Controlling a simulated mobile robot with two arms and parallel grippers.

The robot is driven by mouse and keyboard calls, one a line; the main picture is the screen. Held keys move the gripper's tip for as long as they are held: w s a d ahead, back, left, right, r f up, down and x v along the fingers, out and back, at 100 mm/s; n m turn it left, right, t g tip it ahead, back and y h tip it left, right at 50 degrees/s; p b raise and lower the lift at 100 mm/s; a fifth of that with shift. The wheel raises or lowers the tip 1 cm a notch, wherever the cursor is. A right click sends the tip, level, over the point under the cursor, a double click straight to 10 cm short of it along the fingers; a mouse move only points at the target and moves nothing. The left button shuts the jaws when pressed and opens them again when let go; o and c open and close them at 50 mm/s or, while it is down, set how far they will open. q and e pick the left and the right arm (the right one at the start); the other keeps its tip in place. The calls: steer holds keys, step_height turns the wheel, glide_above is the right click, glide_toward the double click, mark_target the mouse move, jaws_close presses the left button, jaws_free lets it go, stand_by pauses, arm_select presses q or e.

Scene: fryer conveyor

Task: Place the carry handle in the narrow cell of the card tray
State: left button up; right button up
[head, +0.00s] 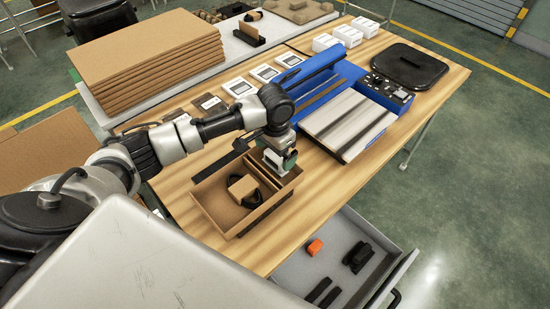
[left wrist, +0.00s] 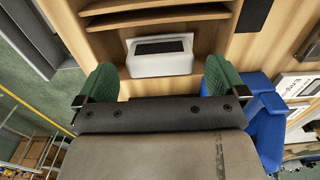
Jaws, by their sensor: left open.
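The card tray (head: 216,213) is an open brown cardboard box on the wooden table, with a divider. Its wide cell holds a cardboard block (head: 243,187) with black looped parts. My left gripper (head: 280,160) is over the tray's far right side, at the narrow cell, pointing down. In the left wrist view its green fingertips (left wrist: 160,78) are spread apart. A white piece with a dark recess (left wrist: 160,63), apparently the carry handle, lies between and just beyond them, with gaps on both sides. Whether it rests on the cell floor is unclear. My right gripper is out of view.
A blue machine (head: 326,66) with a pale plate stands right of the tray. Stacked cardboard sheets (head: 150,55) are at the back left. An open grey drawer (head: 300,275) below the front edge holds an orange piece (head: 314,247) and black pieces.

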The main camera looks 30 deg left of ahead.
mark_target(275, 156)
arm_select(q)
step_height(275, 156, up, 8)
steer(key=shift+r, duration=0.25)
steer(key=shift+f, duration=0.15)
stand_by(0.5)
